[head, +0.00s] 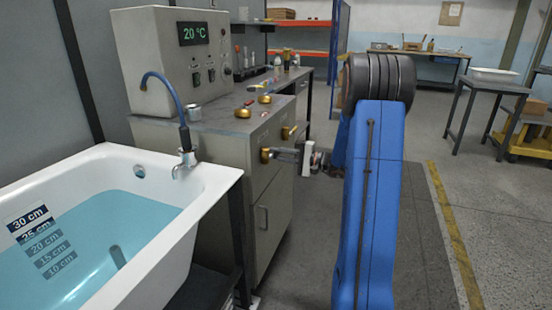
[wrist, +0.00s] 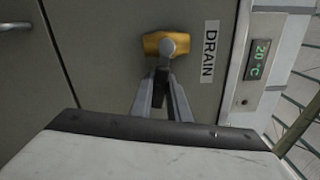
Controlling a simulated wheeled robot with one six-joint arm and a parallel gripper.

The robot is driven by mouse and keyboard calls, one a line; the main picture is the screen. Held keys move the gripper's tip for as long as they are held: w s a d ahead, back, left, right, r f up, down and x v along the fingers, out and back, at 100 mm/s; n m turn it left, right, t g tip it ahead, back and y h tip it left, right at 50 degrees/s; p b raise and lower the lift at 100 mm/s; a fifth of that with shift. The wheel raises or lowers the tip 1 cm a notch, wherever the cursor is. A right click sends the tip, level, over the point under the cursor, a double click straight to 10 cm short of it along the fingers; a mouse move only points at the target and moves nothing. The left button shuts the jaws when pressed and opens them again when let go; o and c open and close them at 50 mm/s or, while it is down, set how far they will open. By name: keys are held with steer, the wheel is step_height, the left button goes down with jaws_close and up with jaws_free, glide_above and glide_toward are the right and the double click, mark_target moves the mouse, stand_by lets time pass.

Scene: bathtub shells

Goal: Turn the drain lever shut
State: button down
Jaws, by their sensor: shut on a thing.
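The drain lever (wrist: 150,43) is a brass piece on the grey cabinet front, beside a white label reading DRAIN (wrist: 209,51). A grey round-ended part sits over its middle in the wrist view. My gripper (wrist: 163,76) is shut on the lever, its two grey fingers converging just in front of the brass. In the head view my gripper (head: 282,155) reaches left to a brass fitting (head: 265,155) on the cabinet front. The fingers partly hide the contact, and the lever's exact angle is hard to tell.
A white bathtub (head: 215,180) holds blue water (head: 130,225) near the 25 cm mark. A tap (head: 184,165) stands at its rim. Another brass fitting (head: 289,131) is on the cabinet (head: 263,217). A control box (head: 180,60) reads 20 °C. Open floor lies at right.

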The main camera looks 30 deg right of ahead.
steer(key=shift+r+n, duration=0.45)
steer(key=shift+n, duration=0.65)
steer(key=c, duration=1.7)
jaws_free()
steer(key=shift+r, duration=0.1)
steer(key=v, duration=1.7)
steer(key=shift+s+d, duration=0.2)
